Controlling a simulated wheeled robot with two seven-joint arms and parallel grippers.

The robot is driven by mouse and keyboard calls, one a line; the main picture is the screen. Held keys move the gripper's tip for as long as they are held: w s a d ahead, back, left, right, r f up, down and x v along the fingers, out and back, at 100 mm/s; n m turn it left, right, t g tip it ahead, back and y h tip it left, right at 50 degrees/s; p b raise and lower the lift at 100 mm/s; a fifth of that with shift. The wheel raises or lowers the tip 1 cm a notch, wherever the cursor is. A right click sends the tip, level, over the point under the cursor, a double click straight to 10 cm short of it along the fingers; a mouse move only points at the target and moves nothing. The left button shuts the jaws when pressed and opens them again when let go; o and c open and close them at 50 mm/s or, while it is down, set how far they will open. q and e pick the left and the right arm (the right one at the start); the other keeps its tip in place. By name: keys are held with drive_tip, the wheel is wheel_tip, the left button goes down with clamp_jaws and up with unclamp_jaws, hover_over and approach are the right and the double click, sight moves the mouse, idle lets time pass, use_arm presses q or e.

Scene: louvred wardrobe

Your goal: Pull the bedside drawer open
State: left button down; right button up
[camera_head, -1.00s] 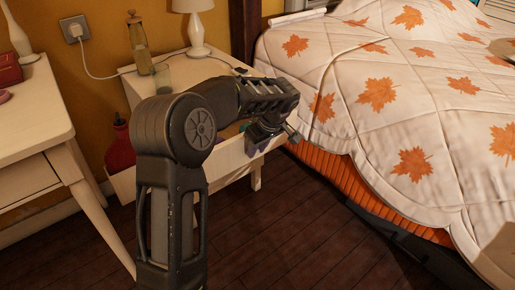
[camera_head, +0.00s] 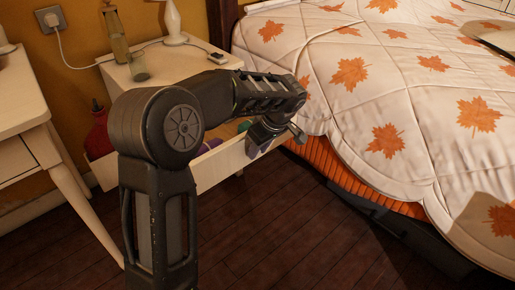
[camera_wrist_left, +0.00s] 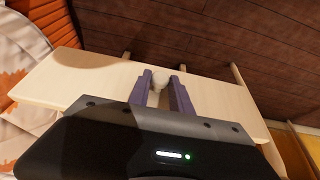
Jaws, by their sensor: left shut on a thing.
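The bedside drawer (camera_head: 213,168) stands partly out of the white bedside table (camera_head: 118,72). Its pale front faces the lower right in the head view, and purple and green things show inside. My left gripper (camera_head: 262,143) is at the drawer front, partly hidden by its own wrist. In the left wrist view the two purple fingers (camera_wrist_left: 162,92) are shut around the pale round knob (camera_wrist_left: 160,79) on the drawer front (camera_wrist_left: 95,78). My left forearm hides part of the drawer and table. My right gripper is not in view.
The bed (camera_head: 345,70) with a leaf-pattern quilt stands close to the drawer's right end. A glass bottle (camera_head: 117,38), a glass (camera_head: 139,68) and a lamp (camera_head: 173,25) stand on the table. A white desk (camera_head: 25,110) is at left. The wooden floor (camera_head: 275,225) in front is clear.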

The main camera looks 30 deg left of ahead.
use_arm(q)
drive_tip(key=c, duration=1.2)
unclamp_jaws()
drive_tip(key=shift+r, duration=0.1)
drive_tip(key=p+v, duration=0.3)
drive_tip(key=v, duration=0.4)
drive_tip(key=shift+s+d+r, duration=0.1)
drive_tip(key=shift+d+r, duration=0.05)
drive_tip(key=shift+r, duration=0.15)
